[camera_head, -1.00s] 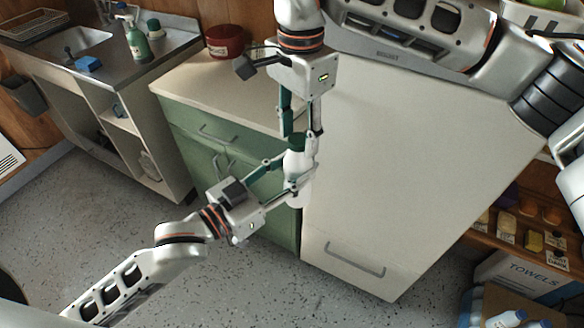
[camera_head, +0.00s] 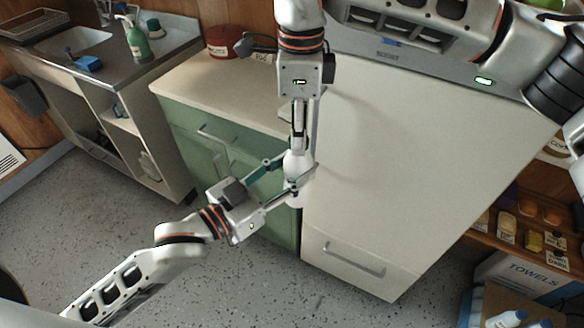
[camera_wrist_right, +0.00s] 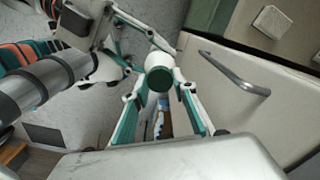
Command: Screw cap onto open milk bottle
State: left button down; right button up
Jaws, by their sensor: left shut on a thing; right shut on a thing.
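The white milk bottle (camera_head: 297,164) is held upright, or close to it, in the air in front of the green cabinet. My left gripper (camera_head: 291,187) is shut on its body from the left. My right gripper (camera_head: 298,146) reaches down from above to the bottle's top, its fingers nearly in line in the head view. In the right wrist view, the round dark green cap (camera_wrist_right: 158,80) sits between the right fingertips (camera_wrist_right: 168,85), over the bottle. The right gripper is shut on the cap. Whether its thread is engaged cannot be seen.
A green cabinet (camera_head: 185,134) with a pale top stands behind the grippers. A large white fridge (camera_head: 400,170) is close on the right. A red pot (camera_head: 222,42) stands on the cabinet top. A sink counter is at the back left. The floor at lower left is clear.

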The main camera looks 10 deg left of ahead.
jog(key=m, duration=2.6)
jog(key=o, duration=1.3)
notch_tip(320, 180, up, 12)
jog(key=shift+a+f, duration=0.1)
